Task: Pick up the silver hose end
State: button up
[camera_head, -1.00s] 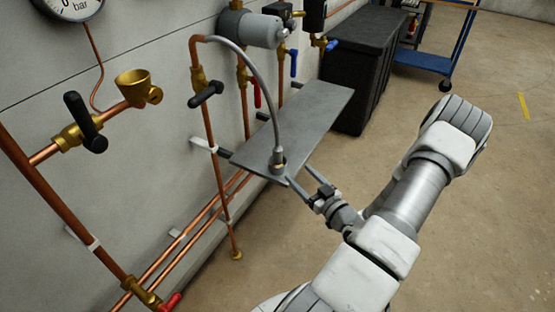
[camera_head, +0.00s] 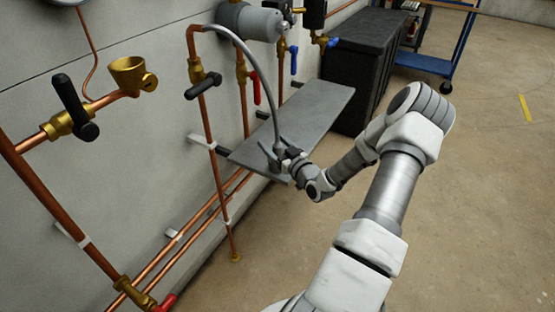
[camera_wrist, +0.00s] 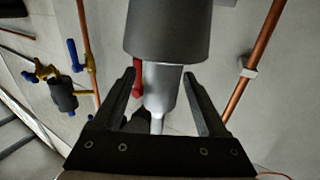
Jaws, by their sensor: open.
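The silver hose end (camera_wrist: 163,82) shows close up in the wrist view, between the two fingers of my gripper (camera_wrist: 160,77). It has a wide dark grey collar (camera_wrist: 167,32) and a lighter, narrower silver part. My gripper is open, with visible gaps on both sides of the silver part. In the head view my gripper (camera_head: 275,155) is at the near end of the grey shelf (camera_head: 310,115), at the lower end of the curved grey hose (camera_head: 262,75). My gripper mostly hides the hose end there.
A copper pipe with a black-handled valve (camera_head: 203,86) stands left of the hose. A brass funnel fitting (camera_head: 128,75) is further left. A grey cylinder (camera_head: 250,22) is on the wall above. A black box (camera_head: 365,65) stands behind the shelf. The floor at right is clear.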

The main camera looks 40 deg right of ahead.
jog(key=shift+w, duration=0.55)
grip_shut()
